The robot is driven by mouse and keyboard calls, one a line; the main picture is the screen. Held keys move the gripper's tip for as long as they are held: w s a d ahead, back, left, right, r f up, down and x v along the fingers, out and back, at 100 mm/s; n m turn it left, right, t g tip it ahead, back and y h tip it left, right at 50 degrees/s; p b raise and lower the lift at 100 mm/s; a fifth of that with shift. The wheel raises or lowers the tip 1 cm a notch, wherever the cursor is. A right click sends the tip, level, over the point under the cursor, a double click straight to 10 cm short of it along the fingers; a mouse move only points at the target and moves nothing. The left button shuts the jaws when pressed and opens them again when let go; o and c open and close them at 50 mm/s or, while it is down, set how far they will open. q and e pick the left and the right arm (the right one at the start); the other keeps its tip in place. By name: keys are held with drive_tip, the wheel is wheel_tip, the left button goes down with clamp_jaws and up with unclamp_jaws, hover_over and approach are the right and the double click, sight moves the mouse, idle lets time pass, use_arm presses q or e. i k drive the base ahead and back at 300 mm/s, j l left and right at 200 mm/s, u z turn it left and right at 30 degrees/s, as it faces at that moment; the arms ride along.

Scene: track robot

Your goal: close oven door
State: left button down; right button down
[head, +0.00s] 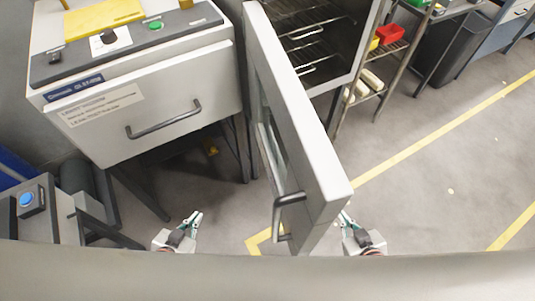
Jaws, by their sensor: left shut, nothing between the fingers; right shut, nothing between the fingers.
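The oven door (300,135) is a thick pale grey slab with a window and a dark bar handle (288,202). It stands swung wide open, its free edge toward me. The oven (318,50) behind it shows a dark inside with wire racks. My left gripper (196,218) is shut and empty, left of the door and apart from it. My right gripper (345,216) is shut and empty, just right of the door's free edge. Whether it touches the door I cannot tell.
A grey machine (145,90) with a drawer handle and buttons stands at the left. A shelf rack (385,60) with a red bin (391,33) stands right of the oven. A grey box with a blue button (27,199) is at lower left. Floor (440,170) with yellow lines is clear at right.

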sight(315, 188)
drive_tip(key=l+z, duration=0.15)
drive_tip(key=l, duration=0.55)
drive_tip(key=k+l+u, duration=0.2)
drive_tip(key=l, duration=0.2)
drive_tip(key=k+l+u, duration=0.2)
drive_tip(key=l, duration=0.25)
drive_tip(key=k+l+u, duration=0.2)
drive_tip(key=k+l, duration=0.05)
drive_tip(key=l, duration=0.1)
